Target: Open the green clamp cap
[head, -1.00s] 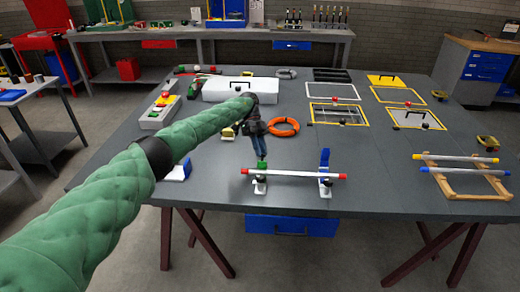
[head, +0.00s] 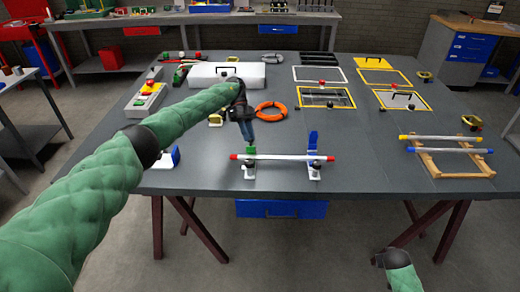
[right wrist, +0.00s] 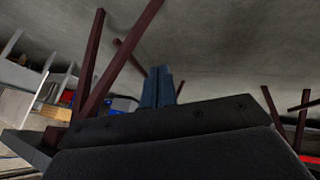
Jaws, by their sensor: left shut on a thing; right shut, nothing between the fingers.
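The green clamp cap (head: 250,152) stands up at the left clamp, near the table's front edge. My left gripper (head: 249,141) comes down from above and is shut on the green cap's upper part; its fingers hide some of it. A white tube with red ends (head: 282,157) lies across the left clamp and a right clamp. The right clamp's blue cap (head: 313,140) stands upright. My right gripper (right wrist: 160,88) is shut and empty in the right wrist view, low down with table legs around it. My right arm shows at the head view's bottom right.
The grey table (head: 370,172) has clear room around the clamps. An orange ring (head: 271,111) lies behind them and a white case (head: 225,74) farther back. A wooden rack with tubes (head: 440,170) is at the right. A blue drawer (head: 281,208) hangs under the front edge.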

